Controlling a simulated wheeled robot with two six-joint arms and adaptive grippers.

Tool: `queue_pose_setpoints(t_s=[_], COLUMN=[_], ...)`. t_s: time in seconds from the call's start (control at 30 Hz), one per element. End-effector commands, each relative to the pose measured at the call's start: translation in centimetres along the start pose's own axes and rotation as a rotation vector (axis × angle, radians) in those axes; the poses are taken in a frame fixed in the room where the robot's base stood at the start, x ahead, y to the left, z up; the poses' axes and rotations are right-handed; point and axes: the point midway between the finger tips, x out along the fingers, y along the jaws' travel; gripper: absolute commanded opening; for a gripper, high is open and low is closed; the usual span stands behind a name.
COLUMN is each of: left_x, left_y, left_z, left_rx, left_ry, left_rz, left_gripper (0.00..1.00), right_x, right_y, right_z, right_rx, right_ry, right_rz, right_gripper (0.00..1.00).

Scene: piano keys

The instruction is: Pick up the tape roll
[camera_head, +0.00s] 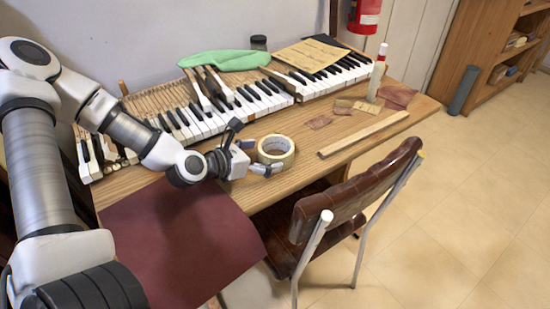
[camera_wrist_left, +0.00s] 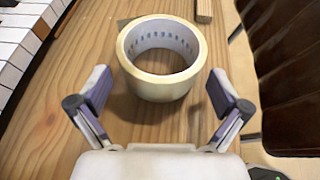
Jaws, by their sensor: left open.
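The tape roll (camera_head: 276,149) is cream-coloured and lies flat on the wooden table, near its front edge. In the left wrist view the tape roll (camera_wrist_left: 162,87) sits just ahead of my left gripper, with its hollow centre facing up. My left gripper (camera_head: 256,156) is open, and in the wrist view its two fingers (camera_wrist_left: 162,93) stand apart on either side of the roll's near part. I see a gap between each fingertip and the roll. The jaws hold nothing. My right gripper is in neither view.
Piano keys (camera_head: 205,123) run along the back of the table (camera_head: 330,119). A wooden strip (camera_head: 363,134) lies to the right of the roll. A brown chair (camera_head: 350,190) stands close at the front edge. A dark red sheet (camera_head: 180,240) lies at the front left.

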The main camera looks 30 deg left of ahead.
Motion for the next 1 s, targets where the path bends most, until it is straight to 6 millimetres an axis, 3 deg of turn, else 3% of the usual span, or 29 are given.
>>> queue_pose_setpoints(t_s=[0.03, 0.2, 0.5, 0.6, 0.63, 1.0], left_x=[1.0, 3.0, 3.4, 3.4, 3.4, 3.3], left_y=[0.0, 0.1, 0.1, 0.1, 0.1, 0.1], left_z=[-0.7, -0.5, -0.1, -0.1, -0.2, 0.2], left_rx=[0.01, 0.007, -0.001, -0.001, 0.0, 0.0], left_ry=[0.005, 0.004, 0.0, 0.001, 0.001, 0.0], left_rz=[0.0, 0.0, 0.0, 0.0, 0.0, 0.001], left_gripper=[1.0, 1.0, 1.0, 0.65, 0.57, 0.57], right_x=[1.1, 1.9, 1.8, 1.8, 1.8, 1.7], right_y=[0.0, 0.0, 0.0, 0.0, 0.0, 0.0], right_z=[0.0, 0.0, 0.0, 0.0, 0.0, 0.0], right_rx=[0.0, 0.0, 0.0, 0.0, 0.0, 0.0], right_ry=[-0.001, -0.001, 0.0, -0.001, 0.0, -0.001], right_rz=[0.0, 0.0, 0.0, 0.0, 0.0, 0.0], right_gripper=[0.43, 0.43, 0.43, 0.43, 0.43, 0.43])
